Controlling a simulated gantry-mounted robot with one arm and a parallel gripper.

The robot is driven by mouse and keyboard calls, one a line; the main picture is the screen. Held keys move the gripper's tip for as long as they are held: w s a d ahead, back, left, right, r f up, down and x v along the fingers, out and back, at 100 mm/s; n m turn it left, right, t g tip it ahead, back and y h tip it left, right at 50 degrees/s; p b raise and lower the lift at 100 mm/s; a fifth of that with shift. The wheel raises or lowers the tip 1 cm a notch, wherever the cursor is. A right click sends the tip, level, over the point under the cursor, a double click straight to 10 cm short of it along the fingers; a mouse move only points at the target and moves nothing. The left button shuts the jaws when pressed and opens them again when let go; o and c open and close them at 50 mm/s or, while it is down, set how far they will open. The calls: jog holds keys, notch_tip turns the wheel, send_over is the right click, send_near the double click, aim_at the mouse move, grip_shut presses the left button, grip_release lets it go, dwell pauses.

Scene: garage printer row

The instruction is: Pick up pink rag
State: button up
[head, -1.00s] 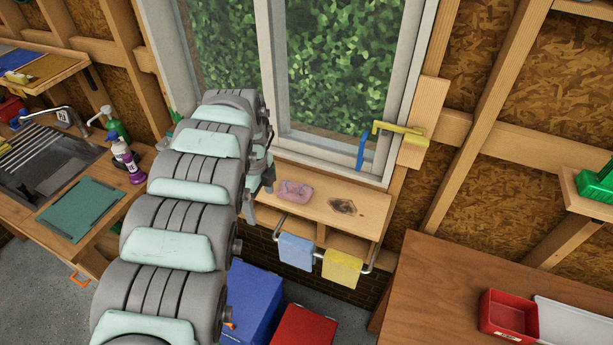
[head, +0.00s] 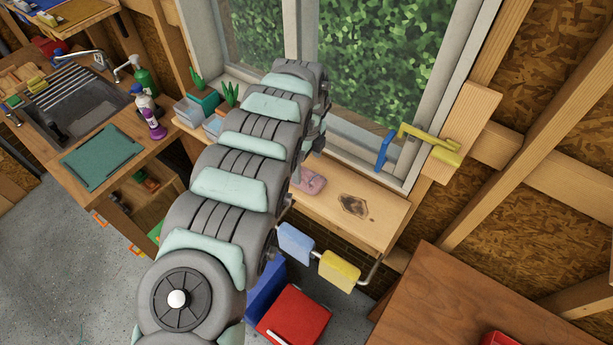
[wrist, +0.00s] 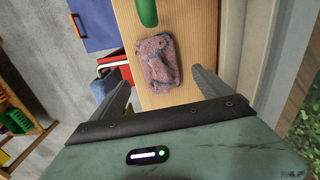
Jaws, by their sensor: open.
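The pink rag (head: 312,182) lies on the wooden shelf (head: 378,222) under the window, partly hidden by my arm in the head view. In the wrist view the rag (wrist: 160,60) is a folded, speckled pink bundle with bluish edges. My gripper (wrist: 159,72) is open, with one finger to each side of the rag in the picture. Nothing is held between the fingers. I cannot tell the height of the fingers above the shelf. My arm hides most of the gripper in the head view.
A blue cloth (head: 296,243) and a yellow cloth (head: 339,271) hang on a rail at the shelf's front. A green rounded thing (wrist: 148,12) shows at the wrist view's top. Potted plants (head: 229,97) stand left of my arm.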

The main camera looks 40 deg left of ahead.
aim_at(306, 173)
jog(key=shift+s+a+f+p, duration=0.1)
jog(key=shift+f+p, duration=0.2)
jog(key=shift+f, duration=1.1)
jog(key=shift+a+f+p, duration=0.1)
jog(key=shift+f+p, duration=0.2)
jog(key=shift+f, duration=1.05)
jog(key=shift+c, duration=0.3)
jog(key=c, duration=1.4)
